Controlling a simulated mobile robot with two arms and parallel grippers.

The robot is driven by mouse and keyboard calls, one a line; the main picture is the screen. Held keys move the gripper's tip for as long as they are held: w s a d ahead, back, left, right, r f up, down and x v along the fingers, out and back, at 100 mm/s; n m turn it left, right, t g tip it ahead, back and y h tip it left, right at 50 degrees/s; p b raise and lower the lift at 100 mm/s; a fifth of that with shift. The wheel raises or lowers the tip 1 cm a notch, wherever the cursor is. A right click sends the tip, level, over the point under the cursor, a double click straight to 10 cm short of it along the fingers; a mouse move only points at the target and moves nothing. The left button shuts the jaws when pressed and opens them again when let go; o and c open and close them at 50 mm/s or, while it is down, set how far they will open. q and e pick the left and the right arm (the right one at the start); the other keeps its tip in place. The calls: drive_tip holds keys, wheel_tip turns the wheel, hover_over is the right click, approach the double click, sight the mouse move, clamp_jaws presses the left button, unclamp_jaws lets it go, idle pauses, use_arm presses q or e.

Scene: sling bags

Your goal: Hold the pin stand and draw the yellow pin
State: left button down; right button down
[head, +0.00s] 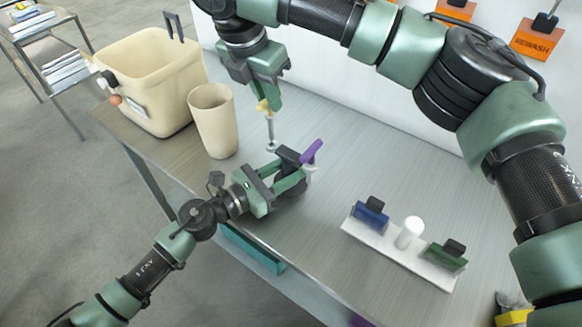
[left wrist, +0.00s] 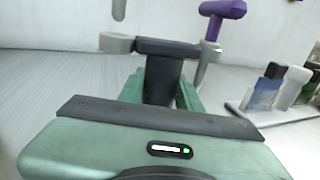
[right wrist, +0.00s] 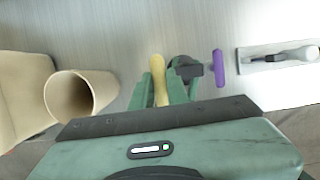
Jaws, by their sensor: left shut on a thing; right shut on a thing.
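The pin stand (head: 289,154) has a dark middle and a pale socket at each end; it also shows in the left wrist view (left wrist: 165,48). My left gripper (head: 291,183) is shut on its middle. The purple T-shaped pin (head: 312,151) stands in one socket. My right gripper (head: 267,98) is above the other socket, shut on the handle of the yellow pin (head: 263,106). The yellow handle also shows in the right wrist view (right wrist: 157,78). The pin's grey shaft hangs down, and in the left wrist view its tip appears above the left socket, apart from it.
A beige cup (head: 213,122) and a beige bin (head: 150,85) stand at the table's left. A white rack (head: 385,243) with blue and green clip-like pieces and a white cylinder lies at the right. The table (head: 350,160) between is clear.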

drive_tip(key=shift+r, duration=0.95)
drive_tip(key=shift+r, duration=0.1)
drive_tip(key=shift+r, duration=1.95)
use_arm(q)
drive_tip(key=c, duration=0.9)
unclamp_jaws()
